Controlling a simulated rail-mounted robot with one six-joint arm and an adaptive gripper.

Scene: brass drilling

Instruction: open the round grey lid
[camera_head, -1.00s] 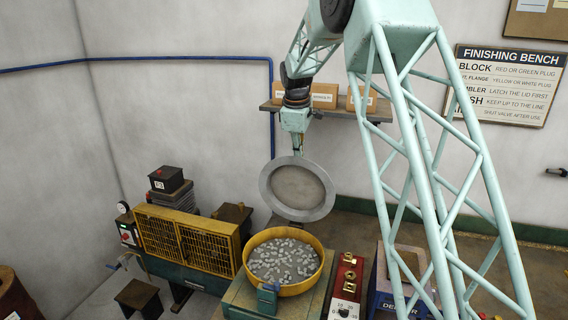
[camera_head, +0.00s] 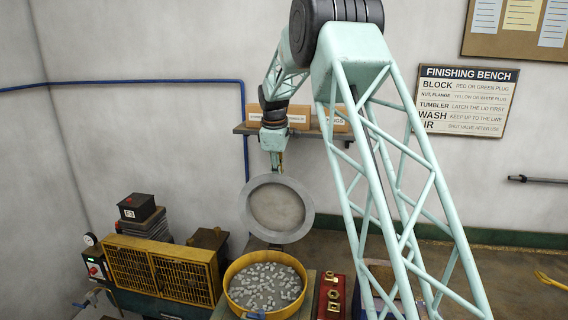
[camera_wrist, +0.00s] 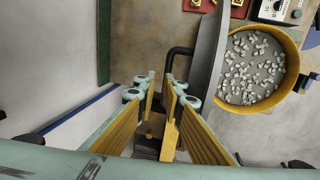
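The round grey lid (camera_head: 277,208) stands raised, close to upright, at the back of the round yellow tub (camera_head: 232,297). The tub's mouth is uncovered and shows many small pale pieces (camera_head: 265,285). My gripper (camera_head: 276,163) is at the lid's upper edge in the head view. In the wrist view, the lid (camera_wrist: 207,55) is seen nearly edge-on, right of my gripper (camera_wrist: 159,78). A black bar handle (camera_wrist: 178,52) sticks out from the lid toward the right finger. The fingers are apart with a gap between them. The handle's lower part is hidden by the right finger.
A yellow-grilled machine (camera_head: 160,275) stands left of the tub. A red block with brass parts (camera_head: 332,297) is close on its right. A wall shelf with boxes (camera_head: 290,130) is behind my gripper. A blue pipe (camera_head: 150,81) runs along the wall.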

